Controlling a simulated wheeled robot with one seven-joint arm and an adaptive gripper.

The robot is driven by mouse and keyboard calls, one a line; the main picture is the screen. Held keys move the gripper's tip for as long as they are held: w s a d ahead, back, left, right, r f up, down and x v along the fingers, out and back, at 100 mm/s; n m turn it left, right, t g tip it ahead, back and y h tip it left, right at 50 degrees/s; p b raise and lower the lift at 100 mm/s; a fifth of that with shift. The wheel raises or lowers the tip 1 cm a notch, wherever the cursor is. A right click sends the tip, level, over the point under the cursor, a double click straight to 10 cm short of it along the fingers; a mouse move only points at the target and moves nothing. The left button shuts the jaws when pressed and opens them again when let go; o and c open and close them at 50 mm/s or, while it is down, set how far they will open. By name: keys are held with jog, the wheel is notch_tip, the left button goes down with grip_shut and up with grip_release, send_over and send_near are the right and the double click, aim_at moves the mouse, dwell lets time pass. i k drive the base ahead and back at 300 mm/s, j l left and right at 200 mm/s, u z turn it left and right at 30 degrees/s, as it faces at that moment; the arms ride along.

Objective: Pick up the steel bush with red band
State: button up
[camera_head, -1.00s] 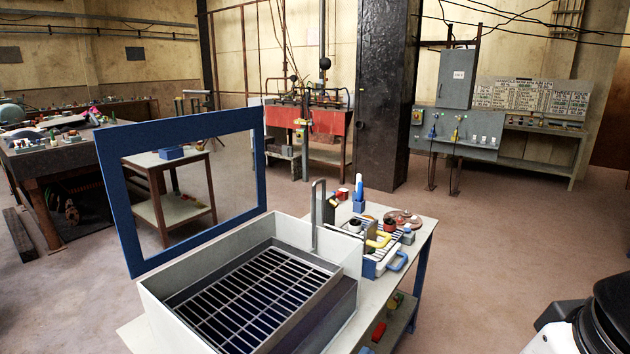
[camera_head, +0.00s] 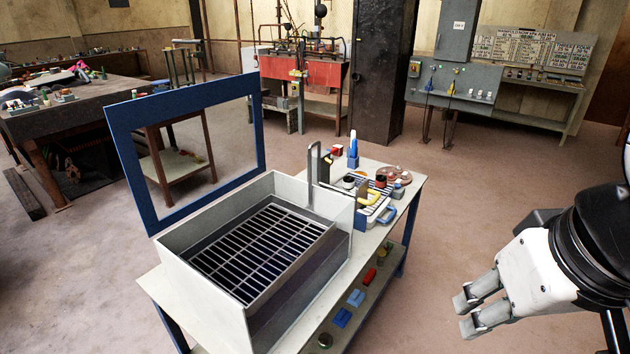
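A small round piece with a dark top and some red on it (camera_head: 381,181) stands among the parts at the rack on the workbench. It may be the steel bush with red band, but it is too small to tell for certain. My gripper (camera_head: 467,315) is at the lower right, in front of and to the right of the bench, well apart from these parts. Its two grey fingers are spread with a gap between them, and nothing shows in the gap.
A grey wash basin with a grate (camera_head: 185,240) and blue-framed screen (camera_head: 135,165) fill the bench's left. Blue boxes (camera_head: 342,317) lie on the lower shelf.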

aim_at(381, 181)
jog(key=i+l+u, duration=0.15)
jog(key=i+l, duration=0.85)
jog(key=i+l+u, duration=0.15)
jog(key=i+l, duration=0.85)
jog(key=k+l, duration=0.05)
jog(key=l, duration=0.05)
